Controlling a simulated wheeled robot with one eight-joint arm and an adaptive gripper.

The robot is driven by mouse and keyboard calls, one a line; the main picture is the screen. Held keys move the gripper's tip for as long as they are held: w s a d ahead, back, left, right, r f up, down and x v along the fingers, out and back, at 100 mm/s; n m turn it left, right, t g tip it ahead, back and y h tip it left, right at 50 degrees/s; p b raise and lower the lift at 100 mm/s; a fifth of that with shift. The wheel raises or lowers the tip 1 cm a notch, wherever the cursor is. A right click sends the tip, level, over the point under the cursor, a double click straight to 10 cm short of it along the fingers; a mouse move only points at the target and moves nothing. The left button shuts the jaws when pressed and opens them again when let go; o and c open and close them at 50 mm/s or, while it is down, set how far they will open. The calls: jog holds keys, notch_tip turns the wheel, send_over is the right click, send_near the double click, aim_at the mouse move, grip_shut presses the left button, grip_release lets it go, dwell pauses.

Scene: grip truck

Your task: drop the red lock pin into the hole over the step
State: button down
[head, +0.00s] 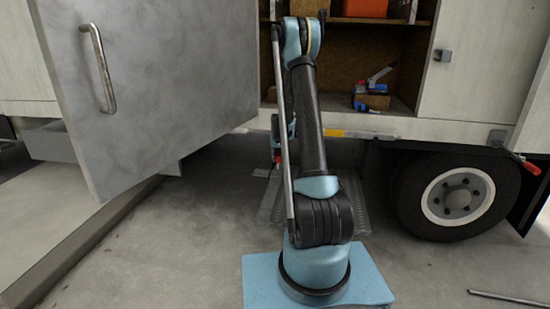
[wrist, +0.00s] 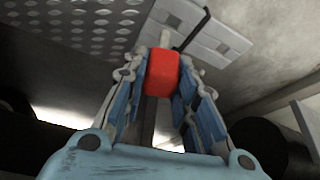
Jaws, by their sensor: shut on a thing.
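The red lock pin (wrist: 162,74) is between the two fingers of my gripper (wrist: 160,66), and its red head fills the gap between the blue pads. In the head view my gripper (head: 277,152) is small and partly hidden by my arm, low beside the truck body. The perforated metal step (wrist: 65,25) is at the upper left of the wrist view. I cannot make out the hole, and the pin's lower end is hidden.
A grey door (head: 150,80) with a handle stands open at the left. A truck wheel (head: 458,203) is at the right. An open compartment (head: 340,70) holds a blue tool (head: 372,88). A red-tipped handle (head: 526,164) sticks out at the far right. A rod (head: 508,298) lies on the floor.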

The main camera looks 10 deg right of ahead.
jog(key=shift+a+f, duration=0.25)
jog(key=shift+f, duration=0.3)
jog(key=shift+a+f, duration=0.2)
jog(key=shift+f, duration=2.7)
jog(key=shift+f, duration=0.15)
jog(key=c, duration=1.2)
grip_release()
